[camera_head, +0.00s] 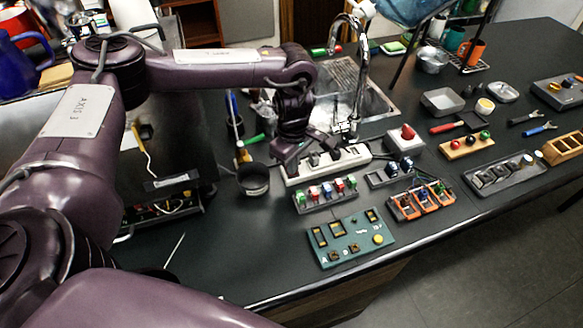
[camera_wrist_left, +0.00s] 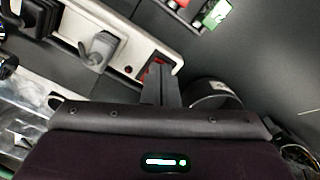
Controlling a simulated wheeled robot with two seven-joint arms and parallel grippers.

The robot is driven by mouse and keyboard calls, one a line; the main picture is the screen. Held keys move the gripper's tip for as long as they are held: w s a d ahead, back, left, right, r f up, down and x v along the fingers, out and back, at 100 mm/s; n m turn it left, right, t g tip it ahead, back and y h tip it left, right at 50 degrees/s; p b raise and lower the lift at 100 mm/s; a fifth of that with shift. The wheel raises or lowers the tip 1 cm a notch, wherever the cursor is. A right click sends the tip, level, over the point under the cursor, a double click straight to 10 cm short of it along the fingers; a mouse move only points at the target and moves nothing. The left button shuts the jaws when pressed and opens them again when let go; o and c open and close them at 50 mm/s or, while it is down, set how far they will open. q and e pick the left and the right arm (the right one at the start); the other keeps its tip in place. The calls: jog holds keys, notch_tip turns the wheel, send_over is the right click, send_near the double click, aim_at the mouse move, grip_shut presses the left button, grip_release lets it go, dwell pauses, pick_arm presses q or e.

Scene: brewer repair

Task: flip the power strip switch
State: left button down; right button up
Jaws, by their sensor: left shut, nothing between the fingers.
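The white power strip (camera_head: 345,166) lies on the dark counter in the head view, with several dark plugs in it. In the left wrist view the strip (camera_wrist_left: 122,40) runs from the upper left to the middle, with a black plug and a grey plug (camera_wrist_left: 100,48). Its red switch (camera_wrist_left: 156,70) is near the end of the strip, partly hidden by my fingers. My left gripper (camera_head: 289,170) is over the left end of the strip, shut and empty. In the wrist view its fingertips (camera_wrist_left: 159,68) are at the red switch; I cannot tell whether they touch it. My right gripper is not in view.
A dark round cup (camera_head: 253,180) stands just left of the strip. A tray of coloured parts (camera_head: 326,193) and a green panel (camera_head: 350,240) lie in front. A box with a red button (camera_head: 405,141) is at the right end. A sink and faucet (camera_head: 354,80) are behind.

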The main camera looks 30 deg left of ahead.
pick_arm(q)
jog(key=shift+f, duration=0.15)
jog(key=shift+s, duration=0.1)
jog(key=shift+r+p, duration=0.65)
jog(key=shift+r, duration=0.15)
jog(key=shift+r+p, duration=1.8)
jog(key=shift+r, duration=0.9)
jog(key=shift+f, duration=0.1)
